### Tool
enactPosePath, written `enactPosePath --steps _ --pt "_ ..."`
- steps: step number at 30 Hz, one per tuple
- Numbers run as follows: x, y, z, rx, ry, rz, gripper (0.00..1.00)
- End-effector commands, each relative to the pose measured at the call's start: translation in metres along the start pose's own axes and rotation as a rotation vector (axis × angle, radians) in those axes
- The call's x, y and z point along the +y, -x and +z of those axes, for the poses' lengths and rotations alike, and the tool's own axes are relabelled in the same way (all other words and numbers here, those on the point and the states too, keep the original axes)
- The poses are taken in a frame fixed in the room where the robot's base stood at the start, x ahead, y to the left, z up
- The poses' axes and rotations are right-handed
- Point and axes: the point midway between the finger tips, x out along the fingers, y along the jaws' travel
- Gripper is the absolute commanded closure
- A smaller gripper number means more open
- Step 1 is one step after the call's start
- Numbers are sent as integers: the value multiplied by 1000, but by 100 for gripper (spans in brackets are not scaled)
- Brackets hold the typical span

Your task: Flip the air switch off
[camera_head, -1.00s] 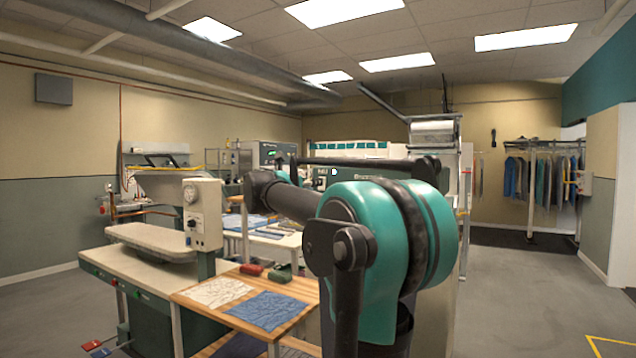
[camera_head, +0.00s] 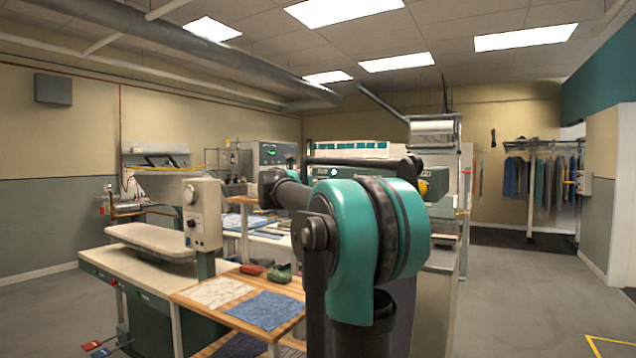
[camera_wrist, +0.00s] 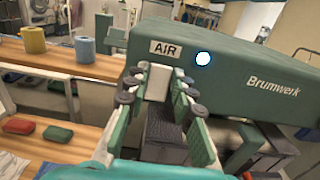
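A dark green machine housing (camera_wrist: 215,85) fills the upper right of the wrist view. A pale grey block (camera_wrist: 158,82), seemingly the air switch, sits just below the label. My gripper (camera_wrist: 158,88) is open, with its green and dark fingertips on the left and right of this block. Narrow gaps seem to show beside it; contact is hard to tell. In the head view my arm hides the gripper and the switch.
A wooden shelf (camera_wrist: 60,58) with a yellow spool (camera_wrist: 33,40) and a blue spool (camera_wrist: 85,50) lies left of the gripper. Below are a red block (camera_wrist: 19,126) and a green block (camera_wrist: 58,137). A pressing table (camera_head: 150,262) stands left; open floor lies right.

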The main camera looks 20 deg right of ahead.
Motion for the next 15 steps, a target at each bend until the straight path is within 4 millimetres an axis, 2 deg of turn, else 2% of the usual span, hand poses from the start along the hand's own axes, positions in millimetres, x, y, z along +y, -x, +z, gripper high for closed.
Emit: enactPosePath --steps 1,3,8,15 --pt "0 0 0 0 0 0 94" --pt "0 0 0 0 0 0 100" --pt "0 0 -1 -13 0 -1 100" --pt "0 1 -6 -156 2 -2 100"
